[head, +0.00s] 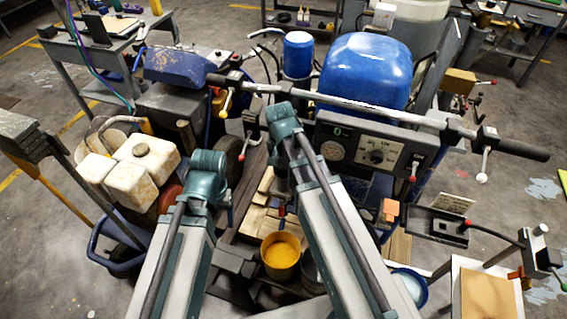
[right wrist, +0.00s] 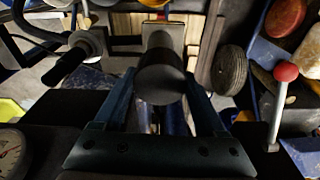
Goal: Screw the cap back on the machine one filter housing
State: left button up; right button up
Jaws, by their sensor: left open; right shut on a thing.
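My right gripper (right wrist: 163,90) is shut on a dark round cap (right wrist: 160,78), which sits between its two blue fingers in the right wrist view. Behind the cap is a grey metal piece (right wrist: 160,35); I cannot tell whether it is the filter housing or whether the cap touches it. In the head view the right arm reaches in beside the control panel (head: 365,155) of the blue machine (head: 365,75), and the cap is not clearly visible there. My left gripper (head: 228,207) is open and points down, left of the right arm, largely hidden by its own wrist.
A long handlebar (head: 350,107) with levers crosses the machine. A bucket of yellow paint (head: 281,252) stands between my arms, beside wooden blocks (head: 258,222). White jugs (head: 140,160) stand at the left.

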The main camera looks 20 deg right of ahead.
jog(key=shift+f+b, duration=0.3)
jog(key=shift+f, duration=0.05)
dwell(0.4)
jog(key=o, duration=1.4)
jog(key=n, duration=0.6)
jog(key=shift+y, duration=0.4)
jog(key=n, duration=0.3)
jog(key=shift+n, duration=0.3)
jog(key=shift+n+y, duration=0.4)
jog(key=shift+n, duration=1.7)
